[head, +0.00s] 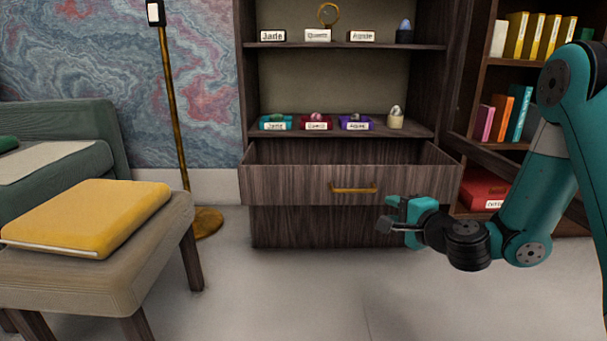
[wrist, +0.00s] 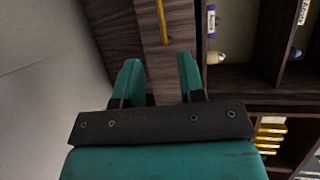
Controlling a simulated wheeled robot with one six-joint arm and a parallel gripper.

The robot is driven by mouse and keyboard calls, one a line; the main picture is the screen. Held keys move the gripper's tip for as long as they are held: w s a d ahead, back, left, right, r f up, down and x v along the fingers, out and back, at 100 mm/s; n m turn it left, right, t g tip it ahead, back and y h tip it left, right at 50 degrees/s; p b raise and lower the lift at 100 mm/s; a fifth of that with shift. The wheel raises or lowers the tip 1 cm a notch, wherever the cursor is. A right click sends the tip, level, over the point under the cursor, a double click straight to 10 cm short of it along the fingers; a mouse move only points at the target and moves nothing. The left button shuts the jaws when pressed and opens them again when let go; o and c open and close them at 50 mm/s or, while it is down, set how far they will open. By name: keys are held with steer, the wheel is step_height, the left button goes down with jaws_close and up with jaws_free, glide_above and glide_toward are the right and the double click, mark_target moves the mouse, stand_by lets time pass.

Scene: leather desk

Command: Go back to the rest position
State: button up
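My gripper (head: 388,214) is in front of the wooden cabinet, near the right part of the pulled-out drawer (head: 290,186). In the wrist view my gripper (wrist: 160,78) has its two teal fingers apart with nothing between them. The brass drawer handle (head: 354,188) is to the left of the gripper in the head view and lies beyond the fingertips in the wrist view (wrist: 163,22). The gripper looks apart from the handle. My teal arm reaches in from the right. The inside of the drawer is mostly hidden.
Cabinet shelves above hold labelled stands and small colored boxes, such as a purple one (head: 356,123). A bookcase (head: 470,110) is at the right, with a red box (head: 484,189) low down. A stool (head: 120,250) with a yellow book (head: 88,217) stands left. The floor in front is clear.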

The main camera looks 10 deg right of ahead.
steer(key=s+a+r+n+g+y+p, duration=0.35)
steer(key=s+a+r+n+p, duration=0.3)
steer(key=a+r, duration=0.25)
steer(key=s+a+r+n+g+y+p, duration=0.3)
steer(key=s+a+r+n+g+p, duration=0.25)
steer(key=a+r+n, duration=0.3)
steer(key=s+d+r+n+g+h+p, duration=0.1)
steer(key=s+r+n+g+h+p, duration=0.35)
steer(key=s, duration=0.55)
steer(key=s+d+r+n+g+h+p, duration=0.1)
steer(key=s+r+n+g+h+p, duration=0.1)
steer(key=s+r+n+p, duration=0.45)
step_height(320, 180, up, 37)
steer(key=s+m+p, duration=0.2)
steer(key=p, duration=3.3)
steer(key=shift+s+d+m, duration=0.15)
steer(key=shift+d+m, duration=0.05)
steer(key=shift+m, duration=0.2)
